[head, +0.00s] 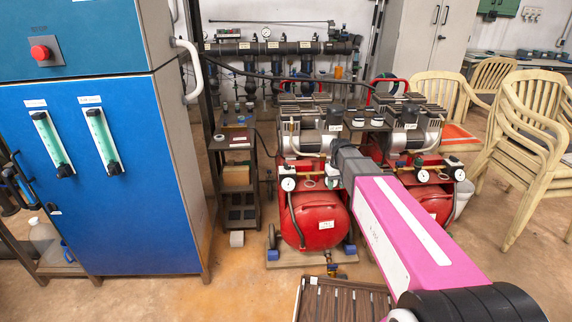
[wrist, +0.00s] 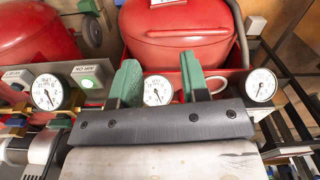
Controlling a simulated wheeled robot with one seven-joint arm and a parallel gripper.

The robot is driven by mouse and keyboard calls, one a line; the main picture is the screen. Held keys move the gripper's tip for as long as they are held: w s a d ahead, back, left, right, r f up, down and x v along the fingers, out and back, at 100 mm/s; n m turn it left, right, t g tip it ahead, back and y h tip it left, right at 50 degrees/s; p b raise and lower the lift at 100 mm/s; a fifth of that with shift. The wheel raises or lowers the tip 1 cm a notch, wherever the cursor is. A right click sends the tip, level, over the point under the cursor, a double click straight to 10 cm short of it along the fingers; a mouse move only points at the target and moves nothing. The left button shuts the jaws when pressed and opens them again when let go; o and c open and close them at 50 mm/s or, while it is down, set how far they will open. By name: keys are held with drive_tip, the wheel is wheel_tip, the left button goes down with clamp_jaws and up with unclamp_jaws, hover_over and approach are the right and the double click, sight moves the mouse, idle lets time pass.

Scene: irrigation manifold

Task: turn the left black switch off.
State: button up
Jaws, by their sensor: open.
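Two red air compressors stand side by side in the head view, the left one (head: 320,220) nearer and the right one (head: 430,198) partly behind my arm. A small black box (head: 335,117), possibly the left black switch, sits on top of the left compressor; its on or off position is too small to tell. My gripper shows in the wrist view (wrist: 159,72) with its green fingers apart and nothing clearly held between them. A white gauge (wrist: 158,90) shows between the fingers, below a red tank (wrist: 180,38). No black switch is clear in the wrist view.
A blue cabinet (head: 115,170) stands at the left. A dark shelf rack (head: 236,165) is beside the compressors, and a pipe manifold (head: 268,47) runs behind. Stacked beige chairs (head: 525,130) are at the right. Free floor lies in front of the cabinet.

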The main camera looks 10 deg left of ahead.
drive_tip(key=w+a+r+n, duration=0.2)
drive_tip(key=w+a+r, duration=0.2)
drive_tip(key=w+a, duration=0.5)
drive_tip(key=n, duration=0.3)
approach(287, 164)
wheel_tip(287, 164, down, 9)
drive_tip(key=shift+f, duration=0.1)
drive_tip(key=shift+c, duration=0.3)
drive_tip(key=shift+m, duration=0.3)
clamp_jaws()
